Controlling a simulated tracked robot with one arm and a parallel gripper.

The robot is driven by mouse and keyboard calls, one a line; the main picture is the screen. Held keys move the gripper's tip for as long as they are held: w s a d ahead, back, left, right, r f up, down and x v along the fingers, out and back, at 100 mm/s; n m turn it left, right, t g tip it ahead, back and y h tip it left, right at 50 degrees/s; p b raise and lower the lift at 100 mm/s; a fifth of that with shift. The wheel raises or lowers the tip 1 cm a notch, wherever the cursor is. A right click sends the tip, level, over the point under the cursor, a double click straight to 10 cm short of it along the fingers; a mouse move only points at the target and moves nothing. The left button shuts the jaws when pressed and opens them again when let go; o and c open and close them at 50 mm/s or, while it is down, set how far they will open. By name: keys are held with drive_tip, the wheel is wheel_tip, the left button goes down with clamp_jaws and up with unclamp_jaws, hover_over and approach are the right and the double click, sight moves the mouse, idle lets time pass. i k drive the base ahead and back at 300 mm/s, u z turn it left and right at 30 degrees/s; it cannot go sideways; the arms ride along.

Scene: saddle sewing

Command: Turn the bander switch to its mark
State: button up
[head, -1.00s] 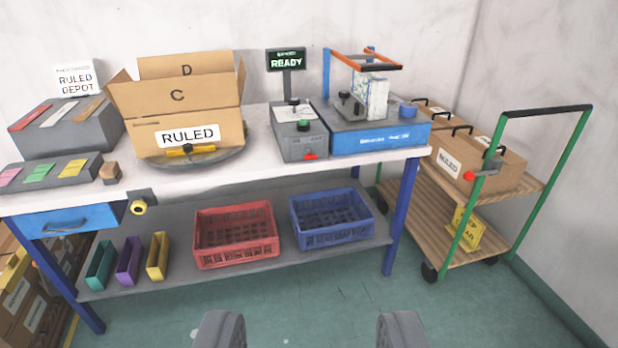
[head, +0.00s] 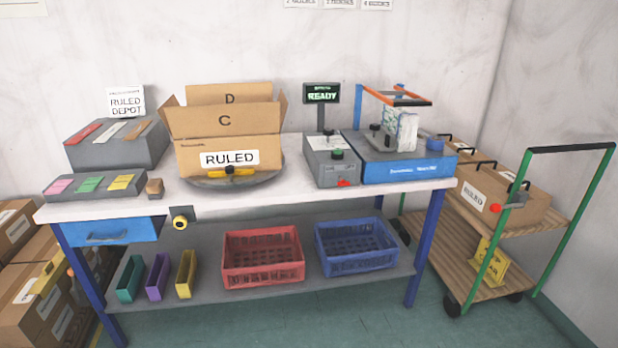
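A blue machine (head: 410,169) with white lettering too small to read stands at the right end of the bench. It carries a blue round knob (head: 435,143) at its top right, a dark clamp-like part and a white patterned block (head: 401,131) under an orange-and-blue frame (head: 398,98). Left of it is a grey box (head: 331,165) with a green-topped knob (head: 337,154), a black knob and a red part (head: 344,183) at its front. I cannot tell which of these is the bander switch, and no mark is readable. My gripper is out of view.
A display reading READY (head: 321,94) stands behind the grey box. An open carton (head: 226,150) labelled RULED sits on a round turntable to the left. A green-handled cart (head: 500,230) with boxes stands right. Floor in front is clear.

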sight(342, 183)
drive_tip(key=u, duration=0.15)
drive_tip(key=i, duration=1.2)
drive_tip(key=z, duration=0.6)
drive_tip(key=i, duration=0.4)
drive_tip(key=z, duration=0.3)
drive_tip(key=k, duration=0.9)
drive_tip(key=z, duration=0.2)
drive_tip(key=i, duration=0.9)
drive_tip(key=u, duration=0.1)
